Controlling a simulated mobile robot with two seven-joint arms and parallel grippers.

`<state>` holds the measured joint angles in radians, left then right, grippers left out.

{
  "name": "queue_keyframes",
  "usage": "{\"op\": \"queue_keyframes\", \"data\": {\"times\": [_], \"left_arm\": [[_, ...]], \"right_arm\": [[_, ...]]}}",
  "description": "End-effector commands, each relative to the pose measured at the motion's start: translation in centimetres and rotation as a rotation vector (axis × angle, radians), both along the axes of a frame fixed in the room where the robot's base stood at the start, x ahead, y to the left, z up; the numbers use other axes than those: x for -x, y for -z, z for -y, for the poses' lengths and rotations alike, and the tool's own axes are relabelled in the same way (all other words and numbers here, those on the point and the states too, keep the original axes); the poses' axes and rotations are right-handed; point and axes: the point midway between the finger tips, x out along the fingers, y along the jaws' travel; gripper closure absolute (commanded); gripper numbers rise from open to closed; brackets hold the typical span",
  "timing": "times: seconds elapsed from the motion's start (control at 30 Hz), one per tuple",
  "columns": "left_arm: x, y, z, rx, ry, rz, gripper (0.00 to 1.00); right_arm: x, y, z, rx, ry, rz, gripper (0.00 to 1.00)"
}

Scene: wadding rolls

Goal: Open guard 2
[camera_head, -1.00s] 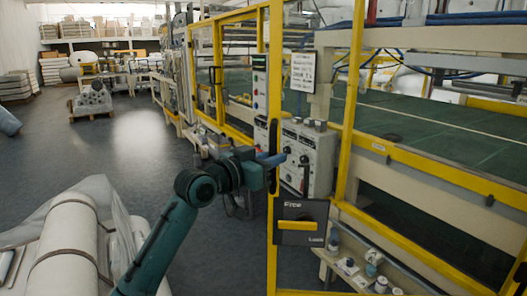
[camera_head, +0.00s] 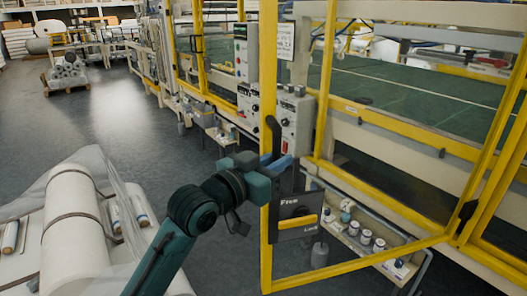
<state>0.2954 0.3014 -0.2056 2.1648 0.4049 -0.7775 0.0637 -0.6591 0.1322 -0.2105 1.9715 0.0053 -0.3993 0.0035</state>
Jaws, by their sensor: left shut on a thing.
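The guard door (camera_head: 350,266) is a yellow frame with its free edge on the left and its hinge side at the right. It stands swung out from the machine line toward me. A black vertical handle (camera_head: 273,130) is on its free-edge post. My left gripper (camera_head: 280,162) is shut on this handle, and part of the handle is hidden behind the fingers. Below it is a dark lock box (camera_head: 298,233) marked Free and Lock, with a yellow lever lying about level. My right gripper is not in view.
Control boxes (camera_head: 296,124) stand behind the door. A low shelf (camera_head: 345,236) with jars is seen through its frame. White wadding rolls (camera_head: 75,230) lie at the lower left, close to my left arm. The grey floor (camera_head: 130,125) at left is clear.

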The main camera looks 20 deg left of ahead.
Motion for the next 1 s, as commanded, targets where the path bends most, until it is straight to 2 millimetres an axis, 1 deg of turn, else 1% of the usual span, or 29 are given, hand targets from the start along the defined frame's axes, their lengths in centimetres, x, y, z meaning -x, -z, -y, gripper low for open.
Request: {"op": "queue_keyframes", "data": {"times": [0.03, 0.17, 0.53, 0.57, 0.7, 0.8, 1.0], "left_arm": [[0.14, -0.16, 0.36, 0.001, 0.004, 0.002, 1.00], [0.25, -0.12, 0.66, 0.000, 0.004, 0.003, 1.00], [0.27, -0.07, 0.72, 0.000, 0.004, 0.003, 1.00], [0.27, -0.07, 0.72, 0.000, 0.004, 0.003, 0.83], [0.26, -0.06, 0.71, 0.000, 0.003, 0.002, 0.72], [0.26, -0.05, 0.68, 0.000, 0.003, 0.002, 0.66], [0.28, -0.02, 0.64, -0.001, 0.002, 0.001, 0.66]], "right_arm": [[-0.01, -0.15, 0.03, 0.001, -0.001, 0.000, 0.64], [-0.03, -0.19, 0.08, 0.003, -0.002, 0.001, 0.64], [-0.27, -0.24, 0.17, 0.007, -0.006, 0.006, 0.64], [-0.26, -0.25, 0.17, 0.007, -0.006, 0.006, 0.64], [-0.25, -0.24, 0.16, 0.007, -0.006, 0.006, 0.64], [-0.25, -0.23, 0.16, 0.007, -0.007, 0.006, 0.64], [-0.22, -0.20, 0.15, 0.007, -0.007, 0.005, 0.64]]}}
